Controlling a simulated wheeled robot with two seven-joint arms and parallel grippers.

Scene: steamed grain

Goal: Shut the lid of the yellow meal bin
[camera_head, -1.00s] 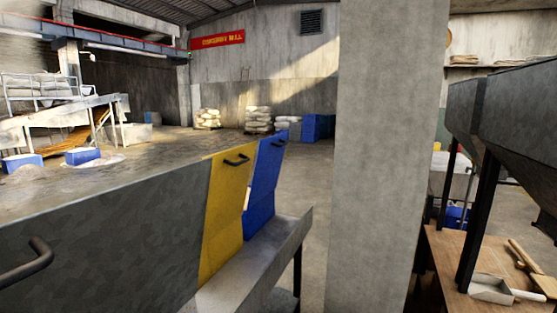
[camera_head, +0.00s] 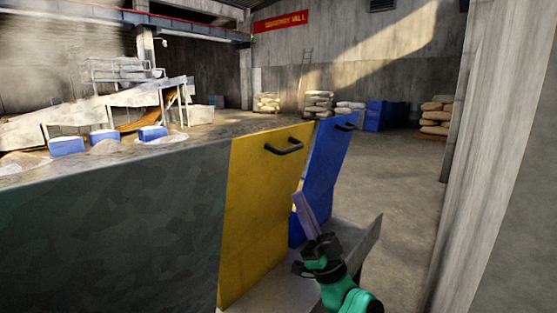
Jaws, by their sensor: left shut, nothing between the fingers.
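The yellow lid (camera_head: 262,205) of the meal bin stands raised and slightly tilted in the middle of the head view. Its black bar handle (camera_head: 283,146) is near the top edge. The bin's opening is hidden.
A dark grey camouflage-patterned panel (camera_head: 110,225) stands left of the yellow lid. A grey metal ledge (camera_head: 355,232) runs below the lids. A concrete pillar (camera_head: 500,170) stands at the right, with open floor (camera_head: 400,185) between. Stacked sacks (camera_head: 318,103) are at the back wall.

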